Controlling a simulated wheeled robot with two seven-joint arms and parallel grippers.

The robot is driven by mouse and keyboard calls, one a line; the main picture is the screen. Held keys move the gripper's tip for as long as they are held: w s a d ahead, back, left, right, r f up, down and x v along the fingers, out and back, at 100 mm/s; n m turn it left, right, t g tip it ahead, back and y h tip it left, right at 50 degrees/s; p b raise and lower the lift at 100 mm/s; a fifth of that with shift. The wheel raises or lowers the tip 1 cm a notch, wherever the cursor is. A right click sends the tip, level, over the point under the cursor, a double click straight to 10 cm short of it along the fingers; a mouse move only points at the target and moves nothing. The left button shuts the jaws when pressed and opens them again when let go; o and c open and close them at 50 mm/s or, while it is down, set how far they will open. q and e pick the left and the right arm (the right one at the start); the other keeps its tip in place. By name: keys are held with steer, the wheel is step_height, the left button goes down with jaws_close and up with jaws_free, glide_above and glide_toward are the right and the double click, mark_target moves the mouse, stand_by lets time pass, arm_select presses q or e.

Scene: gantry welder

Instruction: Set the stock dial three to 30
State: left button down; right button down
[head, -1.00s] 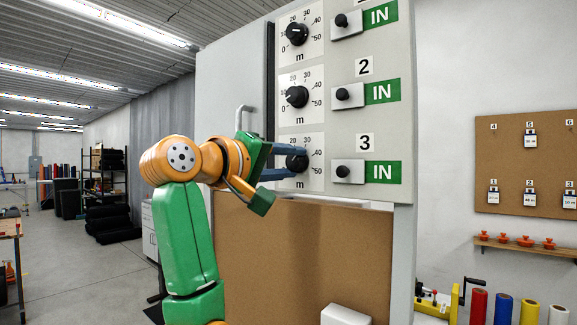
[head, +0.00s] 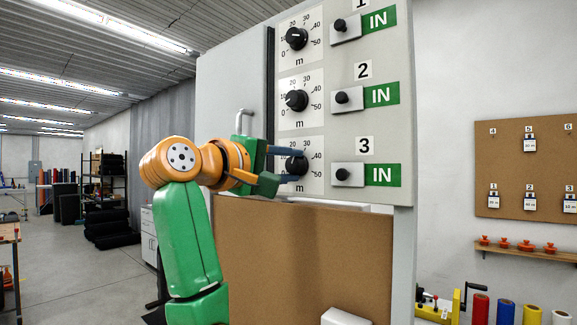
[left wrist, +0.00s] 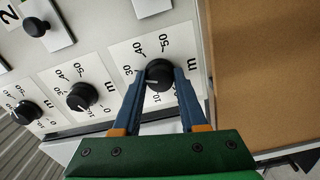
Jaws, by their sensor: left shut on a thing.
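Stock dial three (head: 297,165) is a black round knob on a white scale plate, at the bottom of the dial column beside the label 3. Its scale runs from 0 to 50. My left gripper (head: 296,164) is shut on the knob, with one blue finger above and one below in the head view. In the left wrist view, the fingertips of my left gripper (left wrist: 161,76) flank dial three (left wrist: 159,73). A pale mark shows on the knob's lower left there, but its exact reading is unclear, as the fingers cover part of the scale. My right gripper is out of view.
Dial two (head: 296,100) and dial one (head: 296,38) sit above dial three. A small black knob (head: 343,174) beside a green IN sign (head: 382,174) is just right of dial three. A brown board (head: 300,250) lies below.

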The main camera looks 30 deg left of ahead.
arm_select(q)
steer(key=shift+c, duration=2.2)
jaws_free()
steer(key=shift+w, duration=0.1)
steer(key=shift+s+f+b, duration=0.15)
steer(key=shift+s+b, duration=0.25)
steer(key=s+b, duration=0.3)
steer(key=s, duration=0.3)
steer(key=shift+s+a, duration=0.25)
steer(key=shift+a, duration=0.05)
steer(key=shift+w, duration=0.15)
